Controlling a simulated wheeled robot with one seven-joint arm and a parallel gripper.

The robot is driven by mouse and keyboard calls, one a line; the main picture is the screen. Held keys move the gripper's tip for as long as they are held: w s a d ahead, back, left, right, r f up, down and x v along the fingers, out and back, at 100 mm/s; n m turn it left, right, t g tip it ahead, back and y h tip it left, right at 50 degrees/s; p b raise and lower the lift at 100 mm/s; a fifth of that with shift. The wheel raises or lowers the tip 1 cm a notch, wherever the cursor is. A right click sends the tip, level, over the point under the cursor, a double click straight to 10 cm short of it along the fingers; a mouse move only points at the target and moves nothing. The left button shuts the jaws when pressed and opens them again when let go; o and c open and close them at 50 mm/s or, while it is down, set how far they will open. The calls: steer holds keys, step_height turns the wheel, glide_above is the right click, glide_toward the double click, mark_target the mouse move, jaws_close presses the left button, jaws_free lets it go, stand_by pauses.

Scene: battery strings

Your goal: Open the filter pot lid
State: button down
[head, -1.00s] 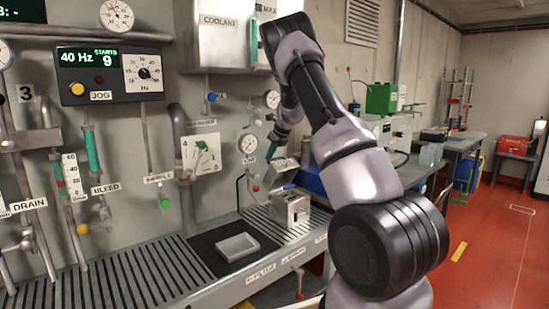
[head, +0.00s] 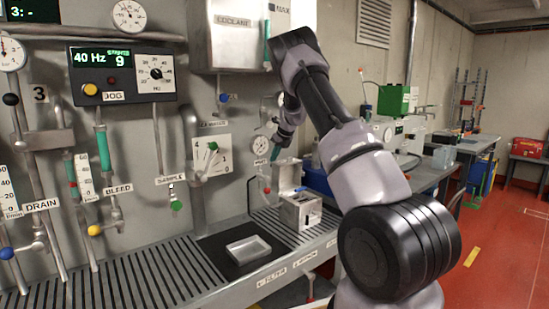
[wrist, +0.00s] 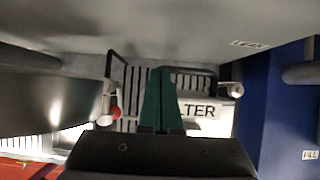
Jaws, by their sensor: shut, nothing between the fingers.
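The filter pot (head: 300,212) is a small metal box standing on the slatted bench below the wall panel in the head view. Its lid (head: 290,175) stands raised at the pot's back, and the top of the pot is uncovered. My gripper (head: 278,151) is just above the raised lid, close to the wall. Its green fingers (wrist: 159,98) are shut together with nothing between them in the wrist view. A pale plate (wrist: 212,110) lettered "TER" shows beside the fingertips there. I cannot tell whether the fingers touch the lid.
A shallow metal tray (head: 248,250) sits on a dark mat left of the pot. A pressure gauge (head: 261,146) and a red-knobbed pipe (head: 267,190) are on the wall near my gripper. The slatted bench (head: 150,278) is clear at the left.

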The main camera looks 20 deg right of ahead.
steer(key=v, duration=1.1)
steer(key=s+a+r+n+y, duration=0.1)
steer(key=s+a+r+n, duration=0.2)
steer(key=s+r+n, duration=0.6)
steer(key=s+a+r+n+y, duration=0.1)
steer(key=s+a+r+n, duration=0.3)
steer(key=s, duration=0.9)
steer(key=s+a+n+h, duration=0.1)
steer(key=s+a+n, duration=0.1)
steer(key=s+n, duration=0.5)
steer(key=s+a+f+n+t+h, duration=0.1)
steer(key=s+a+n, duration=0.2)
steer(key=s+n, duration=0.5)
steer(key=s, duration=0.9)
steer(key=shift+s, duration=0.25)
